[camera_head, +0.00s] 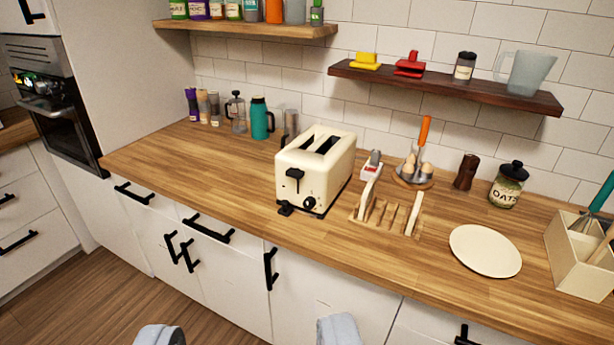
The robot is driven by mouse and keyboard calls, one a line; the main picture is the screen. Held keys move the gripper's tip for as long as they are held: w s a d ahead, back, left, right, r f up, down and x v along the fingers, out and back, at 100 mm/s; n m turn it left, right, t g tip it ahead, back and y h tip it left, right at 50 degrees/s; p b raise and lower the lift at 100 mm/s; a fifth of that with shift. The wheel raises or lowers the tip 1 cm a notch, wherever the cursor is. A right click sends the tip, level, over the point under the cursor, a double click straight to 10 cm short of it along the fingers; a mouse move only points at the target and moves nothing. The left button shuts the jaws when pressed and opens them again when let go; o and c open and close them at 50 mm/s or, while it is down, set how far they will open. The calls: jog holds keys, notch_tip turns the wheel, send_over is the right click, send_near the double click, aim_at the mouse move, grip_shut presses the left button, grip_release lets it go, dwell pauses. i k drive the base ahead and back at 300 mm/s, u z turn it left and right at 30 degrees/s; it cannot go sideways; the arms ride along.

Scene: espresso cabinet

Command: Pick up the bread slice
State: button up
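A wooden rack (388,232) stands on the counter just right of the cream toaster (301,176). Two thin pale upright pieces, a left one (369,194) and a right one (415,213), stand in it nearly edge-on. They may be bread slices or the rack's end walls; I cannot tell which. No other bread slice shows clearly. The toaster's two top slots look dark, with no bread visible. My gripper (249,334) shows at the bottom edge as two grey fingertips wide apart. It is open and empty, in front of the counter and away from the rack.
A pale plate (485,250) lies right of the rack, with a utensil box (573,258) beyond it. An egg holder (413,180), a dark shaker (466,172) and an oats jar (507,186) stand behind. A dark shelf (440,86) overhangs the back.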

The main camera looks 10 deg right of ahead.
aim_at(366, 198)
jog(key=z, duration=0.05)
jog(key=i, duration=1.35)
jog(key=z, duration=1.15)
jog(key=i, duration=0.55)
jog(key=z, duration=0.35)
